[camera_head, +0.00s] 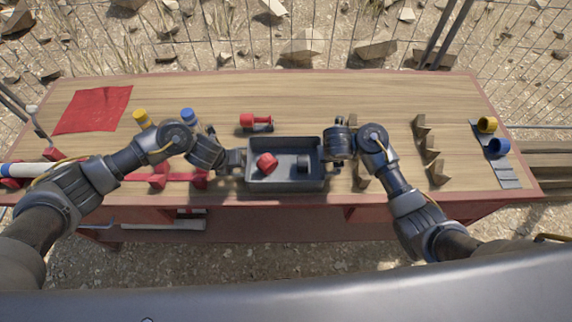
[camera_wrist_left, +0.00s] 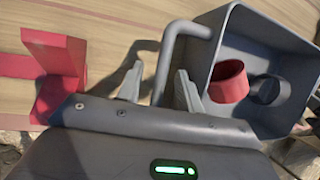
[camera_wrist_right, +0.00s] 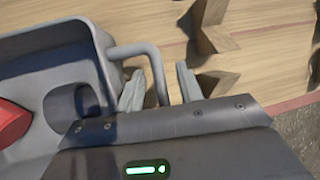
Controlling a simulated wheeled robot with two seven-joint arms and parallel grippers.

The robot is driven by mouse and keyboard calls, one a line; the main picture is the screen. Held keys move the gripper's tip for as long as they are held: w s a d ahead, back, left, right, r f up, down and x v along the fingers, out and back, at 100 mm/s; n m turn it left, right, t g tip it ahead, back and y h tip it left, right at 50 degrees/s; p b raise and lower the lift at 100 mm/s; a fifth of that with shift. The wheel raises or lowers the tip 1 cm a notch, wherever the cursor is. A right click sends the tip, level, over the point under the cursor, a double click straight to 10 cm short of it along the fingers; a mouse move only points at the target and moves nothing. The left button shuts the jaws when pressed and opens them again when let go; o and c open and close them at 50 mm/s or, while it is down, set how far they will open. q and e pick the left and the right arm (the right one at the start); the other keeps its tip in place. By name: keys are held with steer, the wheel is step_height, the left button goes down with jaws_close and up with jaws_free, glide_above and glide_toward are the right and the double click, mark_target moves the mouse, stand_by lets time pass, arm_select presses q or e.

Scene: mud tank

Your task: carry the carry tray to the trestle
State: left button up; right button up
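The carry tray (camera_head: 285,187), a grey open box with a handle at each end, sits at the front edge of the wooden table. A red round piece (camera_head: 267,162) and a dark grey round piece (camera_head: 304,165) lie in it. My left gripper (camera_wrist_left: 160,85) is at its left handle (camera_wrist_left: 167,55), fingers apart on either side of the bar. My right gripper (camera_wrist_right: 160,85) is at its right handle (camera_wrist_right: 150,58), also with fingers apart around the bar. A slatted wooden structure (camera_head: 558,165), possibly the trestle, shows beyond the table's right end.
A red clamp-like piece (camera_head: 256,122) lies behind the tray. Wooden angled blocks (camera_head: 432,150) stand to its right, red brackets (camera_head: 160,180) to its left. A red cloth (camera_head: 92,110) and yellow and blue cylinders occupy the table ends. The back middle of the table (camera_head: 300,92) is clear.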

arm_select(q)
jaws_close()
arm_select(e)
jaws_close()
arm_select(q)
steer(key=shift+r, duration=0.1)
arm_select(e)
steer(key=shift+r, duration=0.1)
